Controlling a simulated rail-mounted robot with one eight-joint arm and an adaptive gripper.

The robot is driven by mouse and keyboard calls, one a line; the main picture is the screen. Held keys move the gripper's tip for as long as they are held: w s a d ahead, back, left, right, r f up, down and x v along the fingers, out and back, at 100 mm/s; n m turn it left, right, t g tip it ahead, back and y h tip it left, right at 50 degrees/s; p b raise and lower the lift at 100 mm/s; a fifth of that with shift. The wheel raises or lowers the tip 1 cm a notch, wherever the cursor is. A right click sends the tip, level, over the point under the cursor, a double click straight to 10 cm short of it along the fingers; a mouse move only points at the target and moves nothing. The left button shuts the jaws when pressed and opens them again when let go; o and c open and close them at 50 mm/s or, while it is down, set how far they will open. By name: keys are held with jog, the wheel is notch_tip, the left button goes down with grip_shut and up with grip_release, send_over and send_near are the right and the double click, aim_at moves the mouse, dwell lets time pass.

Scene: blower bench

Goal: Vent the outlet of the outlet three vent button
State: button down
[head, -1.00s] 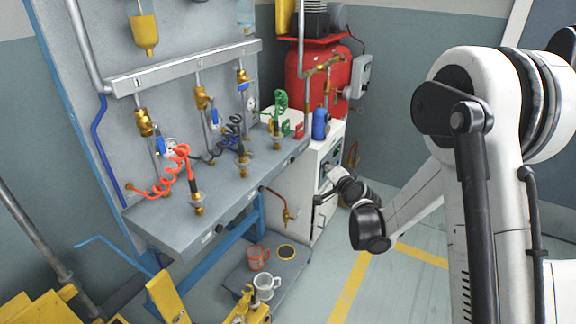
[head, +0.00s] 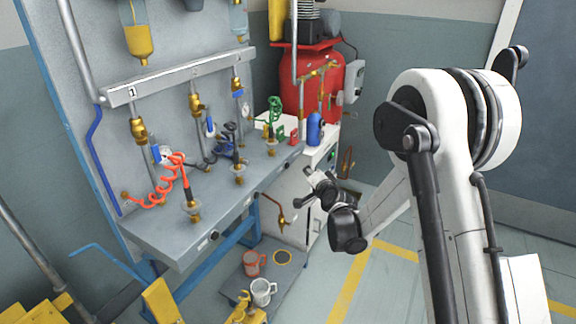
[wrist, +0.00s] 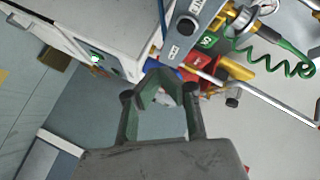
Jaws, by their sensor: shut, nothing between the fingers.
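The grey bench (head: 160,235) has dark round buttons along its front edge. The far one (head: 291,166), nearest the green coiled hose (head: 274,112), appears to be the outlet three vent button. In the wrist view, a dark round button (wrist: 186,26) sits on the grey edge strip with white lettering beside it. A green tag with a 3 (wrist: 207,40) is close by. My gripper (head: 308,186) is shut and empty, in front of the bench's far end. In the wrist view, its fingertips (wrist: 162,82) are below the strip and button; contact cannot be told.
A white cabinet (head: 294,210) stands under the bench's far end, close to my gripper. A red tank (head: 310,85) and a blue bottle (head: 315,128) are behind. A brass pipe (head: 277,212) hangs below the edge. Mugs (head: 262,292) stand on a low shelf.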

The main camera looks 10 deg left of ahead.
jog(key=shift+w+a, duration=0.3)
jog(key=shift+a, duration=0.4)
jog(key=shift+w+a, duration=0.25)
jog(key=shift+a, duration=0.45)
jog(key=shift+w+a, duration=0.3)
jog(key=shift+a, duration=0.4)
jog(key=shift+w+a+b, duration=0.15)
jog(key=shift+a+b, duration=0.2)
jog(key=shift+w+a, duration=0.1)
jog(key=shift+a, duration=0.25)
dwell(2.1)
dwell(1.0)
jog(key=shift+s+d+b, duration=0.3)
jog(key=shift+d+b, duration=0.1)
jog(key=shift+d, duration=0.35)
jog(key=shift+s+d+b, duration=0.2)
jog(key=shift+s+d, duration=0.1)
jog(key=shift+d, duration=0.45)
jog(key=shift+s+d+b, duration=0.15)
jog(key=shift+s+d, duration=0.2)
jog(key=shift+d, duration=0.45)
jog(key=shift+s+d+b, duration=0.2)
jog(key=shift+s+d, duration=0.1)
jog(key=shift+d, duration=0.45)
